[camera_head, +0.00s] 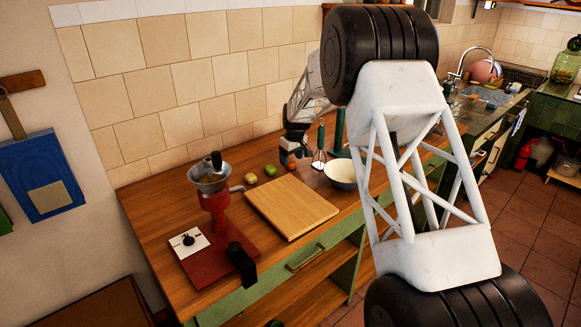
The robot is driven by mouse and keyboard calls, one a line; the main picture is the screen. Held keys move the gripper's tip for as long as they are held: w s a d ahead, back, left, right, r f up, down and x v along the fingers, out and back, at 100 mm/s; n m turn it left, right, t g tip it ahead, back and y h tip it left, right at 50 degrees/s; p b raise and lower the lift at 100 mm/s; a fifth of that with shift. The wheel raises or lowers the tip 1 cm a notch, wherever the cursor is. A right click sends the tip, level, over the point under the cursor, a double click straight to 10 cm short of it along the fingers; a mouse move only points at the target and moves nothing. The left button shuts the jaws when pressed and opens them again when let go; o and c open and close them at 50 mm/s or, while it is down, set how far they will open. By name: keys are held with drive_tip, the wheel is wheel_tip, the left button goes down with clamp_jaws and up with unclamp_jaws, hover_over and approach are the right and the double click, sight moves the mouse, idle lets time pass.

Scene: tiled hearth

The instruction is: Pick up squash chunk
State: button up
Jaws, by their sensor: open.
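I cannot tell for sure which item is the squash chunk. My gripper (293,156) is at the back of the counter, pointing down, just over the orange piece. It is open. Its fingers are small and dark here, and I cannot tell whether they touch the piece.
A wooden cutting board (291,207) lies in front. A red hand grinder (215,203) with a metal hopper stands left. A pale bowl (341,176), a whisk (319,158) and a green upright object (338,130) stand right of my gripper. The tiled wall is close behind.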

drive_tip(key=shift+w+a+f, duration=0.15)
drive_tip(key=shift+f, duration=1.25)
drive_tip(key=c, duration=1)
drive_tip(key=shift+r, duration=0.15)
drive_tip(key=shift+r, duration=0.85)
drive_tip(key=shift+s+r, duration=0.25)
drive_tip(key=shift+r, duration=0.6)
drive_tip(key=s+d, duration=0.1)
drive_tip(key=s, duration=0.4)
drive_tip(key=s+d+r, duration=0.1)
drive_tip(key=s+d, duration=0.1)
drive_tip(key=s, duration=0.3)
drive_tip(key=s+d, duration=0.1)
drive_tip(key=s, duration=0.4)
drive_tip(key=shift+d+r, duration=0.15)
